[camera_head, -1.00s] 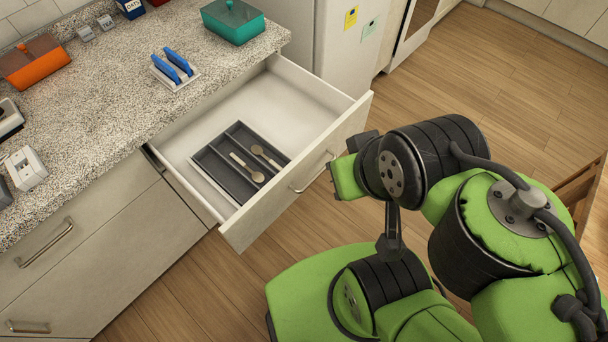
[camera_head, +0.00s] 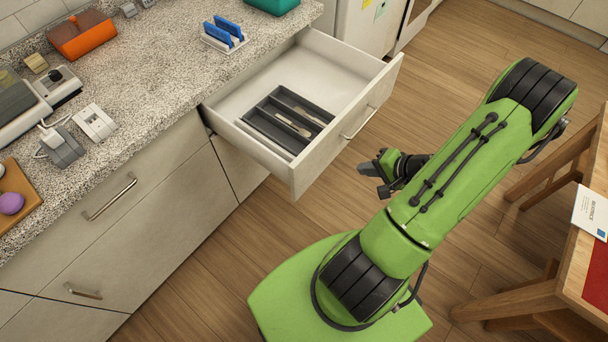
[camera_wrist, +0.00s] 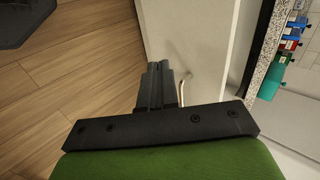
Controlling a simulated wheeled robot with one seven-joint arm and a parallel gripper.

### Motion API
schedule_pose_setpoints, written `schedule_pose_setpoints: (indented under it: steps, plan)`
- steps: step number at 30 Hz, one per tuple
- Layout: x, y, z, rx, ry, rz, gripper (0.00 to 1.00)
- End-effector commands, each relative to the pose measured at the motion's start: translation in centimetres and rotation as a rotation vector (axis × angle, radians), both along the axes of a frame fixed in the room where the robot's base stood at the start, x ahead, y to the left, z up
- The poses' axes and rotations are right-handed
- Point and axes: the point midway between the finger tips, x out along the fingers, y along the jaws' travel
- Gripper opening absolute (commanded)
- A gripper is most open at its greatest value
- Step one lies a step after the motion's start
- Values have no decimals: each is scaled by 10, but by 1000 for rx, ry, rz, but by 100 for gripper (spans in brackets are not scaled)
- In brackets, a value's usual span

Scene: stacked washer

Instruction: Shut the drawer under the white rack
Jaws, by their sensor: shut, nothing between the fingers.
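The drawer (camera_head: 337,150) stands pulled out from the counter, under the part of the worktop that bears a small white rack (camera_head: 223,41) with blue pieces in it. A dark cutlery tray (camera_head: 262,124) with a few utensils lies inside the drawer. A bar handle (camera_head: 360,122) is on the drawer front. My gripper (camera_head: 366,177) is shut and empty, in front of the drawer front and below the handle in the head view. In the wrist view my gripper (camera_wrist: 160,72) points towards a pale front with a handle (camera_wrist: 183,90); whether it touches is unclear.
The worktop (camera_head: 150,75) holds an orange box (camera_head: 82,36) and a teal box (camera_head: 272,4). Closed drawers with handles (camera_head: 110,197) are at the left. A wooden table (camera_head: 575,250) with a booklet (camera_head: 591,210) stands at the right.

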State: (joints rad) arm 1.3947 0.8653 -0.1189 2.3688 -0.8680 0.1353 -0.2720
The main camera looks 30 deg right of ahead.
Motion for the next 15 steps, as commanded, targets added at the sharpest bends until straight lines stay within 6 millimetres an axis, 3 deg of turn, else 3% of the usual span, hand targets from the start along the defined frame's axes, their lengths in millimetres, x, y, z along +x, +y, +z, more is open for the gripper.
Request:
schedule_pose_setpoints:
  steps: [5, 15]
  plan:
    - [2, -2, -12, 17, -14, -38, 0]
    - [51, 17, -61, 20, -11, -31, 0]
